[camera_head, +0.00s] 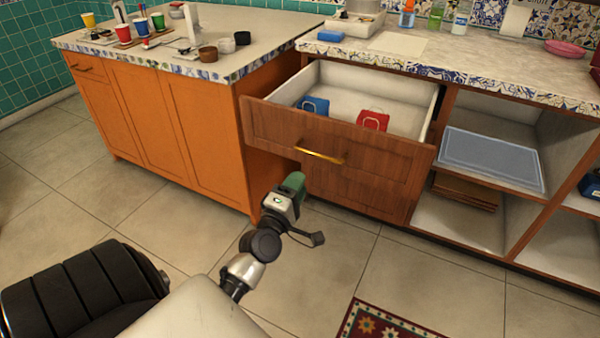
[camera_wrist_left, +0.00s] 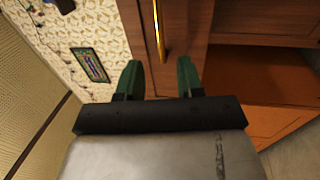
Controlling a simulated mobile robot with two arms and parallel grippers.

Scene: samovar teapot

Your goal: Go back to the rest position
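My left gripper (camera_head: 294,184) is low in front of the wooden drawer unit, below the open top drawer (camera_head: 340,146) and its brass handle (camera_head: 320,156). In the left wrist view its two green fingers (camera_wrist_left: 159,75) stand apart with nothing between them. The brass handle (camera_wrist_left: 159,30) shows beyond the fingertips there, apart from them. The drawer holds a blue item (camera_head: 314,106) and a red item (camera_head: 373,120), each with a light handle-like loop. My right gripper is in neither view.
An orange island (camera_head: 150,115) with cups (camera_head: 123,33) on top stands at the left. Right of the drawer are open shelves with a blue-grey tray (camera_head: 490,160). A patterned rug (camera_head: 385,322) lies on the floor. The tiled floor around my arm is clear.

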